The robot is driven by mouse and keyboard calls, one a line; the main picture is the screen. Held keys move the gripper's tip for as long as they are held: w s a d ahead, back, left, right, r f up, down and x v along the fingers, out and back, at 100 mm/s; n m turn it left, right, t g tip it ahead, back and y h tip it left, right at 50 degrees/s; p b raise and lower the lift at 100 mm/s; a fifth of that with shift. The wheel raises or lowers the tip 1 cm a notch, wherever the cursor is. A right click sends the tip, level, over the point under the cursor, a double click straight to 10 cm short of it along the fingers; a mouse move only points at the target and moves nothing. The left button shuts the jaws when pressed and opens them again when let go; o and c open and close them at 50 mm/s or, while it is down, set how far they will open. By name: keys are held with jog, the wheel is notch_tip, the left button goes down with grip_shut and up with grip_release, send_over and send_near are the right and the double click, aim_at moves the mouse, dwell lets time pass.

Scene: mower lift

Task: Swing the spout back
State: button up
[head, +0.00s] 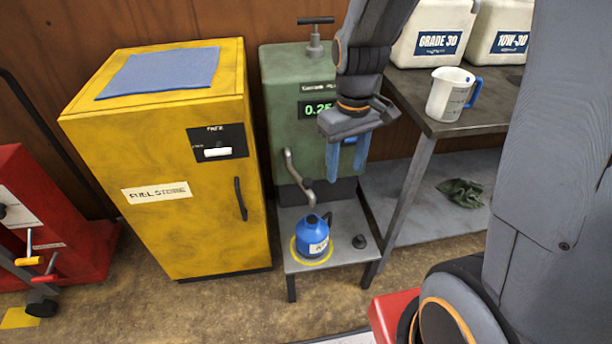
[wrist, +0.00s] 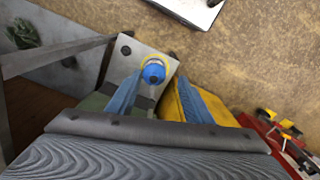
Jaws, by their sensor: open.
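The metal spout (head: 299,180) sticks out from the lower front of the green dispenser (head: 283,95) and bends downward. In the head view its end appears just above the blue can (head: 312,238). The can stands upright inside a yellow ring on a low metal stand (head: 345,230); it also shows in the wrist view (wrist: 153,72). My gripper (head: 346,165) is open and empty, its blue fingers pointing down in front of the dispenser, to the right of and higher than the spout. I cannot make out the spout clearly in the wrist view.
The yellow fuel cabinet (head: 165,230) stands close on the left, with a blue cloth (head: 160,72) on top. A bench (head: 460,115) at right holds a measuring jug (head: 449,95) and white canisters. A dark knob (head: 359,242) sits on the stand beside the can.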

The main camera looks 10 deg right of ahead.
jog(key=w+a+f+n+p, duration=0.25)
jog(key=w+f+n, duration=0.3)
jog(key=w, duration=0.55)
jog(key=n, duration=0.4)
send_near(307, 181)
jog(key=shift+s+d+f+p, duration=0.1)
jog(key=shift+p, duration=0.35)
jog(key=shift+f, duration=0.5)
jog(key=shift+f+p, duration=0.75)
jog(key=shift+f, duration=2.8)
grip_shut()
